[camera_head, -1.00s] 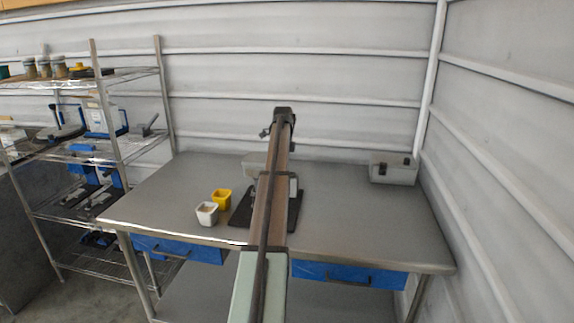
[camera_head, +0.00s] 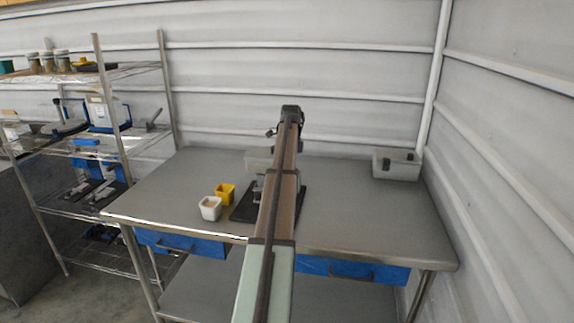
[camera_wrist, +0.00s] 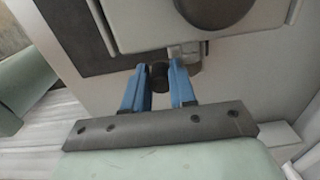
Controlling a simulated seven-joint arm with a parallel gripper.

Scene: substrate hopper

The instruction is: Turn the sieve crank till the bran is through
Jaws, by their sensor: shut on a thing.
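In the wrist view, the two blue fingers of my gripper (camera_wrist: 158,78) are closed around a dark knob (camera_wrist: 158,73), which looks like the crank's handle. Above it is the pale body of the sieve machine (camera_wrist: 130,25) with a large dark round part (camera_wrist: 213,8). In the head view, the machine stands on a black base plate (camera_head: 245,207) on the table, with a pale hopper-like box (camera_head: 257,160) at its back. My arm covers most of the machine and my gripper in that view. The bran in the sieve cannot be seen.
A white cup (camera_head: 210,208) with tan contents and a yellow cup (camera_head: 225,193) stand left of the base plate. A grey case (camera_head: 397,163) sits at the table's back right. A wire shelf (camera_head: 120,120) stands at the left.

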